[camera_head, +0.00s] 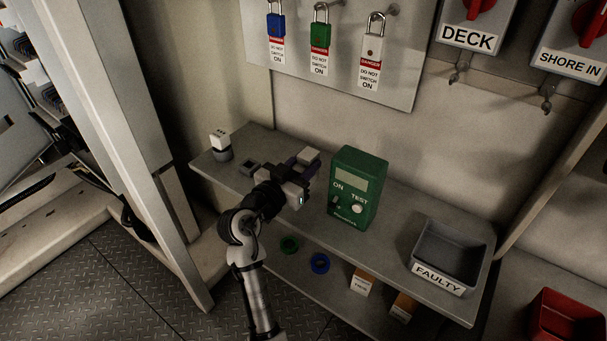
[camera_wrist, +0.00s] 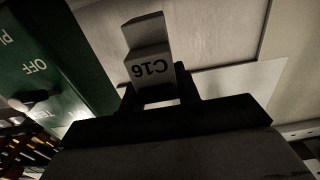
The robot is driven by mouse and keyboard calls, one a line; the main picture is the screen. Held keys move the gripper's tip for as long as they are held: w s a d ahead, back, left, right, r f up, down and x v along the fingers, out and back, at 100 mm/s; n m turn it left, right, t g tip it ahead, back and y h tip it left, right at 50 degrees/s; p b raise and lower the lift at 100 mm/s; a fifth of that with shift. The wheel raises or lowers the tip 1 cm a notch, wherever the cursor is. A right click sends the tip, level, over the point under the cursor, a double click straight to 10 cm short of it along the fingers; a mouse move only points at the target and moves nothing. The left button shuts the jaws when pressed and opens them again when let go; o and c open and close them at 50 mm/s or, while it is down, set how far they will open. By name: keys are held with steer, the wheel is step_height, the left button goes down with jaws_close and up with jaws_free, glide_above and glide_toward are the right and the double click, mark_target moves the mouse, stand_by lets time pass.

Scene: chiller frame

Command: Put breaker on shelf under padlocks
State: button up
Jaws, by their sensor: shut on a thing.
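My gripper (camera_head: 299,167) is shut on a pale breaker (camera_head: 308,156) above the shelf (camera_head: 400,222), just left of the green tester. In the wrist view the breaker (camera_wrist: 150,60) shows the label C16 upside down between the two fingers. I cannot tell whether the breaker touches the shelf. Three padlocks hang on the white board above: a blue one (camera_head: 276,24), a green one (camera_head: 320,37) and a white one (camera_head: 373,47), each with a danger tag. My forearm hides part of the shelf's front edge.
The green tester (camera_head: 355,178) stands close right of my gripper. A grey FAULTY tray (camera_head: 459,236) sits at the shelf's right end. A small white-topped item (camera_head: 220,143) and a dark square piece (camera_head: 249,168) are at the left. Rings and small boxes lie on the lower shelf.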

steer(key=shift+f, duration=1.65)
steer(key=shift+f, duration=0.25)
steer(key=o, duration=1.1)
steer(key=shift+r, duration=0.1)
steer(key=shift+r, duration=0.25)
steer(key=b+v, duration=0.4)
steer(key=v, duration=0.8)
steer(key=shift+f, duration=0.1)
